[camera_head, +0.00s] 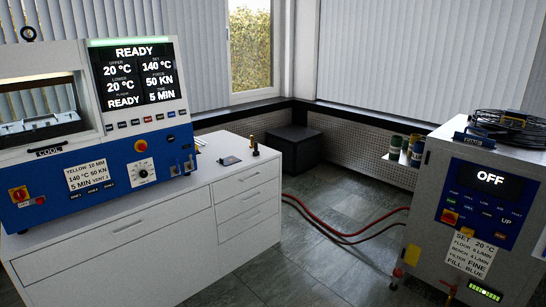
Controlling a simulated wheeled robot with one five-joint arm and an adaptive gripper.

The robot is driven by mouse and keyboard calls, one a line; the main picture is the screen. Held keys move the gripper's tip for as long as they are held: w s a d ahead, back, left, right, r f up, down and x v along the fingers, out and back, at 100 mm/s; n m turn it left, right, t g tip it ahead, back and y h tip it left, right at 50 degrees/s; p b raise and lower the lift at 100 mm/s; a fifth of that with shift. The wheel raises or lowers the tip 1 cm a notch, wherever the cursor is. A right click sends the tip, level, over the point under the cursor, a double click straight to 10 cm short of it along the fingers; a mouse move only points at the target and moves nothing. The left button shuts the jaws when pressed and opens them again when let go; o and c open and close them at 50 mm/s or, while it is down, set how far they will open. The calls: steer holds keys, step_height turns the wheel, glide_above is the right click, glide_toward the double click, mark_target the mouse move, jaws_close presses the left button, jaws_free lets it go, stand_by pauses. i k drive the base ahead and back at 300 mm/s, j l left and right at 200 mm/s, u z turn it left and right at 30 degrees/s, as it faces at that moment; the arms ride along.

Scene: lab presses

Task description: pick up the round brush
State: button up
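I cannot make out a round brush for certain in the head view. Some small items stand on the white cabinet top (215,176) beside the press: a small upright brass-and-black piece (254,147) near the far right corner, and a flat dark plate (230,160) with a small knob. Some thin pale items (200,143) lie close behind the press's right side, too small to tell what they are. My gripper is not in view.
A blue and white press (140,160) reading READY stands on the cabinet at left. A grey unit (470,215) reading OFF stands at right, with a coiled black cable (510,124) on top. Red hoses (330,228) cross the floor between. A dark box (295,148) stands behind.

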mark_target(256, 152)
steer(key=i+u, duration=0.15)
steer(key=i, duration=0.45)
steer(key=i+l+u, duration=0.15)
steer(key=i, duration=0.4)
steer(key=i+l+u, duration=0.2)
steer(key=i, duration=0.35)
